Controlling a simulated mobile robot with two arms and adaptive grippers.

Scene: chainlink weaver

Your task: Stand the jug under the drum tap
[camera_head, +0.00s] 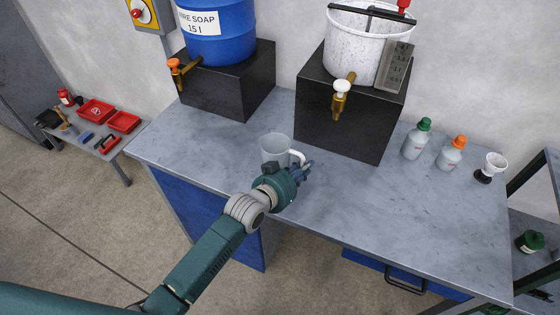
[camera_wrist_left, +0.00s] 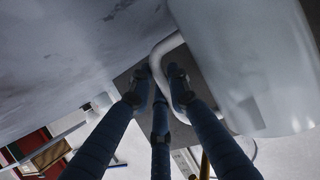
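The clear jug (camera_head: 274,147) with a white handle stands upright on the grey bench near its front edge. My left gripper (camera_head: 303,172) is at the handle, on the jug's front right side. In the left wrist view the jug (camera_wrist_left: 250,65) fills the right side, and the fingertips (camera_wrist_left: 158,75) are close around its handle (camera_wrist_left: 163,50). I cannot tell whether they grip it. The blue soap drum (camera_head: 218,32) sits on a black block at the back left. Its orange-handled drum tap (camera_head: 178,68) points forward. My right gripper is not in view.
A white bucket (camera_head: 362,45) with a brass tap (camera_head: 340,98) sits on a second black block (camera_head: 340,130). Bottles with green (camera_head: 416,140) and orange (camera_head: 452,153) caps and a white cup (camera_head: 493,166) stand at the right. The bench's left front is clear.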

